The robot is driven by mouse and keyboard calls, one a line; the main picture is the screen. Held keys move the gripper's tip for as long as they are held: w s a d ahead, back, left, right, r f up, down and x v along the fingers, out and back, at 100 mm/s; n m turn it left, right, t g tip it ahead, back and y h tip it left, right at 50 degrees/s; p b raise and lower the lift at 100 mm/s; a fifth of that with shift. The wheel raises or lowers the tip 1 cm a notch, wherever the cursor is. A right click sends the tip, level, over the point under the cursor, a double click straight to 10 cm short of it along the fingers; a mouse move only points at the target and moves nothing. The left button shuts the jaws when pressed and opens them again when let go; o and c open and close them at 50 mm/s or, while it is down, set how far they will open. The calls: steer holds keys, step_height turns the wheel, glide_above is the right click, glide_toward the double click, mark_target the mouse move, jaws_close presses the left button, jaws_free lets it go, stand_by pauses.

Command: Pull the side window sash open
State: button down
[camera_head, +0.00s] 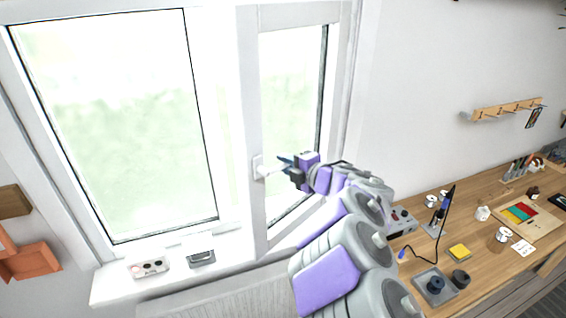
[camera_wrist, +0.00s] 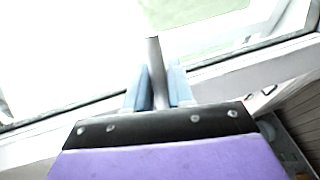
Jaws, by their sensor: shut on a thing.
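The side window sash (camera_head: 247,110) is a white framed pane, right of the large fixed window. It looks swung inward, with its left edge standing out over the sill and its right edge near the wall. A white handle (camera_head: 259,168) sits on its left stile. My gripper (camera_head: 284,163) is at this handle, its fingers shut on the grip. In the wrist view the grey handle bar (camera_wrist: 155,60) runs between the two blue fingers (camera_wrist: 159,92). The fingers hide part of the handle.
The sill (camera_head: 112,284) carries a small white box (camera_head: 149,267) and a grey box (camera_head: 201,258). A wooden workbench (camera_head: 480,225) with tools stands at the right, close to my arm. A peg rail (camera_head: 508,110) hangs on the wall. A radiator (camera_head: 215,300) is below the sill.

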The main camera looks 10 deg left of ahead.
steer(key=shift+f, duration=0.1)
steer(key=c, duration=1.1)
jaws_free()
steer(key=shift+c, duration=0.2)
steer(key=shift+d, duration=0.1)
steer(key=v, duration=1.7)
